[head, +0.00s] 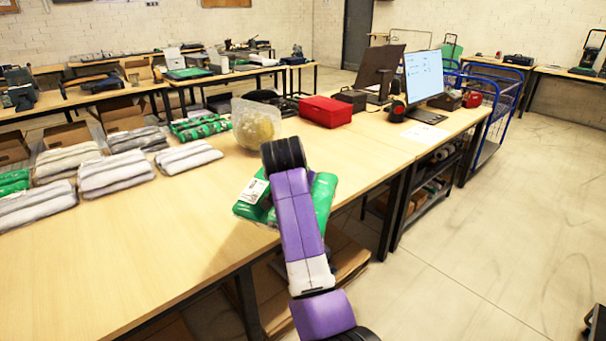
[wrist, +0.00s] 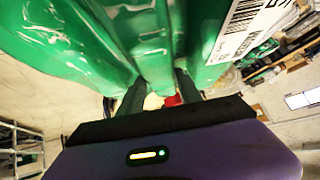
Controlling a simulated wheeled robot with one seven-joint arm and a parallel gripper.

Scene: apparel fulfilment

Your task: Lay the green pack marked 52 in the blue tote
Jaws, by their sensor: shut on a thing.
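A green pack (head: 323,198) in clear wrap, with a white label, is in my gripper beyond the table's front edge in the head view. My arm hides its middle. In the wrist view the green pack (wrist: 75,45) fills the top, with a barcode label at upper right; I cannot read a full number on it. My gripper (wrist: 160,92) is shut on the pack, its dark fingers on either side of a green fold. In the head view my arm hides the fingers. I see no blue tote in either view.
Grey packs (head: 115,172) and other green packs (head: 199,128) lie on the wooden table (head: 190,235). A clear bag (head: 255,122), a red box (head: 326,111) and a monitor (head: 424,76) stand farther back. A blue cage cart (head: 491,98) is at right. The right floor is mostly clear.

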